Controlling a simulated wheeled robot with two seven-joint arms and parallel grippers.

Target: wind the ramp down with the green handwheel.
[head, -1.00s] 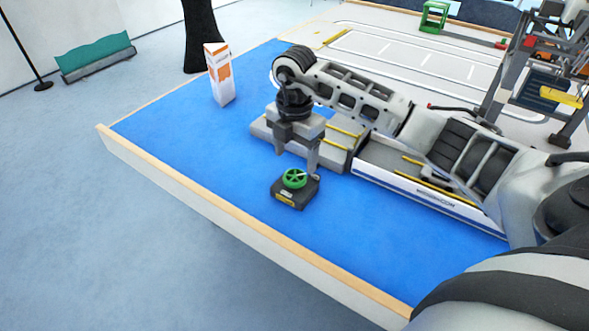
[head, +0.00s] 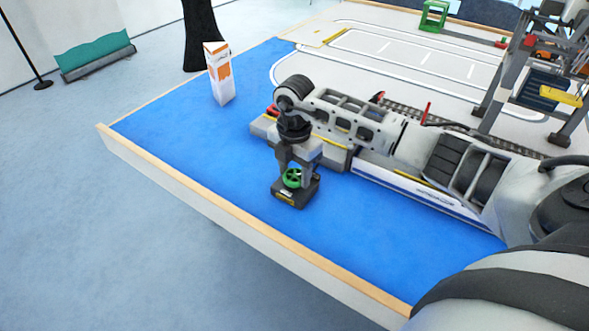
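The green handwheel (head: 291,178) sits on a small dark box (head: 295,197) with a yellow label, on the blue surface. My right gripper (head: 294,174) points down at the wheel, with one finger on each side of it. I cannot tell whether the fingers press on the rim or stand just clear. Behind it lies a long white and blue vessel (head: 420,192). A grey platform with yellow stripes (head: 262,127) is at its left end. Which part is the ramp, and how it is tilted, is mostly hidden by my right arm. My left gripper is out of view.
An orange and white carton (head: 219,75) stands on the blue area at the back left. A raised wooden edge (head: 240,222) borders the table in front. A gantry crane (head: 510,75) and a green frame (head: 433,16) stand farther back. Blue surface around the box is free.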

